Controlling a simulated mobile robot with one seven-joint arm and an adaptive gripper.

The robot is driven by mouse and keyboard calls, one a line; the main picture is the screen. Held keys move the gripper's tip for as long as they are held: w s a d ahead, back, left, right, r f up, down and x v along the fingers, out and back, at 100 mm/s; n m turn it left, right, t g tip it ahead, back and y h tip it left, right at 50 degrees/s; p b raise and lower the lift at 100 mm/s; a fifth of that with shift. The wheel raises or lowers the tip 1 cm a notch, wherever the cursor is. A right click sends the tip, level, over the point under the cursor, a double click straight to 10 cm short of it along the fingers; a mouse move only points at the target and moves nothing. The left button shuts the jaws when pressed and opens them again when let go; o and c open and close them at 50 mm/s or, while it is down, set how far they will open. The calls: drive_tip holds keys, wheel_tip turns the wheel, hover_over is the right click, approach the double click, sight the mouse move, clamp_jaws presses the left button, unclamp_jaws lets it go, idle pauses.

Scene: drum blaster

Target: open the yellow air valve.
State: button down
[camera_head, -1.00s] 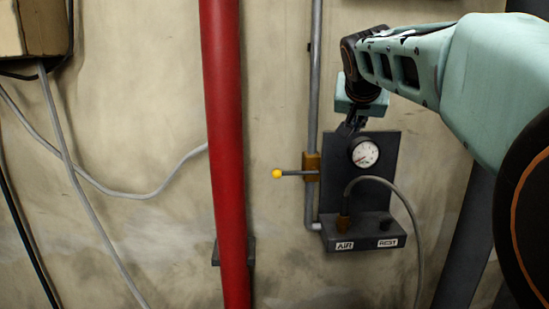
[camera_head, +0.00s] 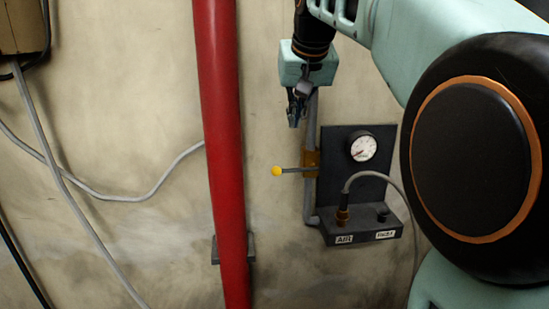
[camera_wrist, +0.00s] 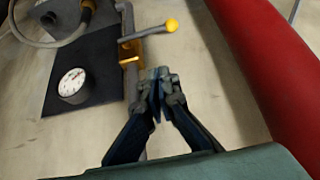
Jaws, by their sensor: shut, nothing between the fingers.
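The yellow-tipped valve lever (camera_head: 278,171) sticks out to the left from a brass valve body (camera_head: 311,162) on a vertical grey pipe. The lever lies about level in the head view. In the wrist view the yellow knob (camera_wrist: 171,25) and the brass body (camera_wrist: 131,52) are beyond my fingers. My gripper (camera_head: 293,122) points down, above the lever and near the pipe, apart from the lever. In the wrist view its fingertips (camera_wrist: 160,80) are together with nothing between them.
A thick red pipe (camera_head: 220,150) runs vertically left of the lever. Right of the valve is a dark panel with a gauge (camera_head: 363,147), a grey hose (camera_head: 385,180) and a base labelled AIR (camera_head: 344,239). Bare wall lies between the red pipe and the lever.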

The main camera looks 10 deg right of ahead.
hover_over(296, 170)
drive_tip(key=a, duration=0.2)
wheel_tip(296, 170, down, 8)
drive_tip(key=shift+w+d+f, duration=0.15)
drive_tip(key=shift+f, duration=0.1)
drive_tip(key=f, duration=0.2)
drive_tip(key=s+f, duration=0.1)
drive_tip(key=shift+f, duration=0.35)
